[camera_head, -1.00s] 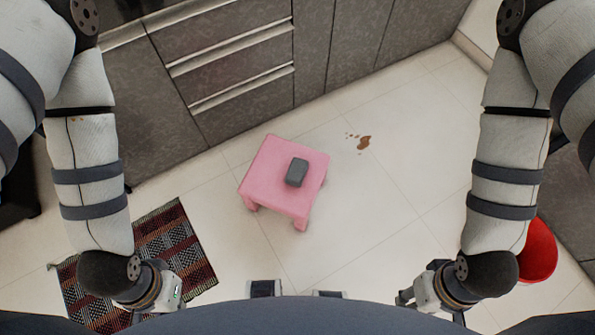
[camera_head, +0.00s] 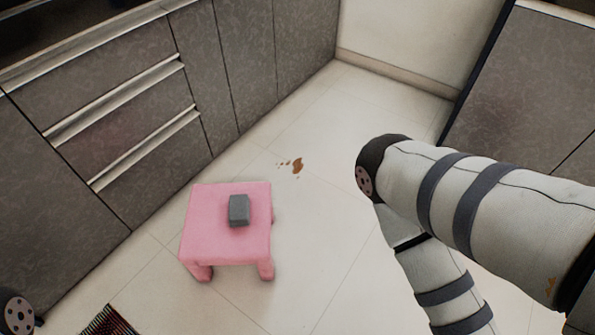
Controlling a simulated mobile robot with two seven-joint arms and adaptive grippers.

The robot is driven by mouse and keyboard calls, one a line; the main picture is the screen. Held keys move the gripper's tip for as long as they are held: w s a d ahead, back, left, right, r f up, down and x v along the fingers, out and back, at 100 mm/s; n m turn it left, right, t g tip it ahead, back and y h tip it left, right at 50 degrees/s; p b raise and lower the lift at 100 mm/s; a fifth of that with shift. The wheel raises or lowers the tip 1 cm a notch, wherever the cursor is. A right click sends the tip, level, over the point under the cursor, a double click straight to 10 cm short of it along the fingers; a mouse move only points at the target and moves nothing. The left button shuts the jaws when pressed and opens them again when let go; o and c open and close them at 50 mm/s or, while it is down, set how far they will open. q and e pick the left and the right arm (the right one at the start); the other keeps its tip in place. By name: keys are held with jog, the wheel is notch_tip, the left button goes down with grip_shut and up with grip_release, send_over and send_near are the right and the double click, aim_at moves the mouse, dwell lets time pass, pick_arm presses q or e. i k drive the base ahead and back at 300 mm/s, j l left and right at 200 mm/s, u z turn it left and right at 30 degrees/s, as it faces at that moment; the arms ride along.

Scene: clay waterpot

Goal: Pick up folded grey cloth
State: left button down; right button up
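The folded grey cloth (camera_head: 239,210) is a small dark grey block shape. It lies on top of a pink stool (camera_head: 203,222), right of the middle of its seat. The stool stands on the tiled floor, left of the picture's centre. My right arm comes in from the right side, bent, with its lower part running out of the bottom of the picture. Neither gripper shows. Only a small dark piece of my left arm shows at the bottom left corner.
A brown spill (camera_head: 297,166) lies on the floor beyond the stool. Grey cabinets with drawers (camera_head: 130,120) run along the left and back. Another grey cabinet (camera_head: 525,90) stands at the right. A woven rug's edge (camera_head: 108,322) shows at bottom left. Floor right of the stool is clear.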

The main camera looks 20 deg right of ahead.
aim_at(239, 213)
jog(key=l+u, duration=0.3)
jog(key=k+l+u, duration=0.1)
jog(key=l+u, duration=0.25)
jog(key=l, duration=0.15)
jog(key=i+l+u, duration=0.3)
jog(key=i+l, duration=0.05)
jog(key=i, duration=0.05)
